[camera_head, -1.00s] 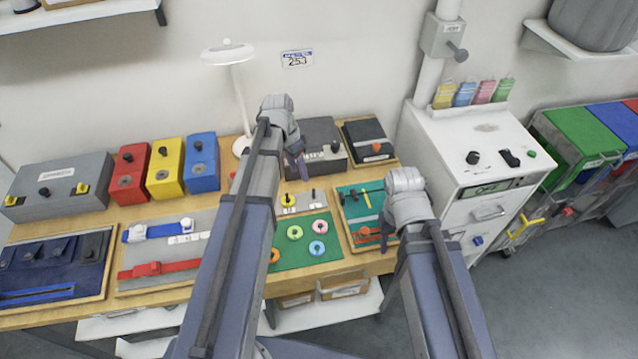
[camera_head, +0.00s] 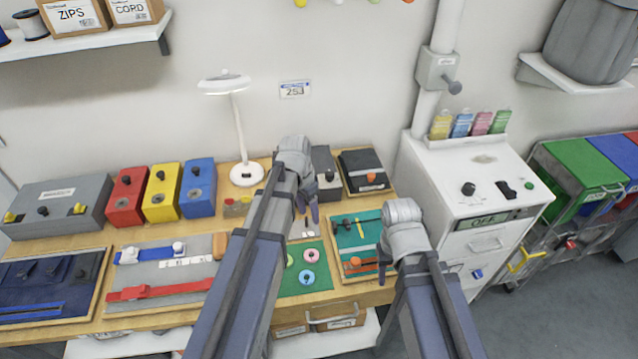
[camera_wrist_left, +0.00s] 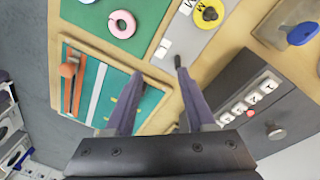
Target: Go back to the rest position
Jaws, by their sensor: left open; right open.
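My left gripper (camera_head: 308,203) hangs over the workbench (camera_head: 230,214), near the green mat and the grey strip behind it. In the left wrist view its two fingers (camera_wrist_left: 158,68) are apart with nothing between them. Below them lie the edge of the teal tool board (camera_wrist_left: 92,88) and a grey board (camera_wrist_left: 205,22). My right arm reaches in at the lower right. Its gripper (camera_head: 382,262) is at the front right of the bench, by the teal board (camera_head: 350,240), mostly hidden behind its wrist.
A white lamp (camera_head: 241,130) stands behind my left arm. Red (camera_head: 126,197), yellow (camera_head: 162,193) and blue (camera_head: 198,188) boxes stand at the back left. A white cabinet (camera_head: 470,190) stands right of the bench. The green mat (camera_head: 310,272) holds coloured rings.

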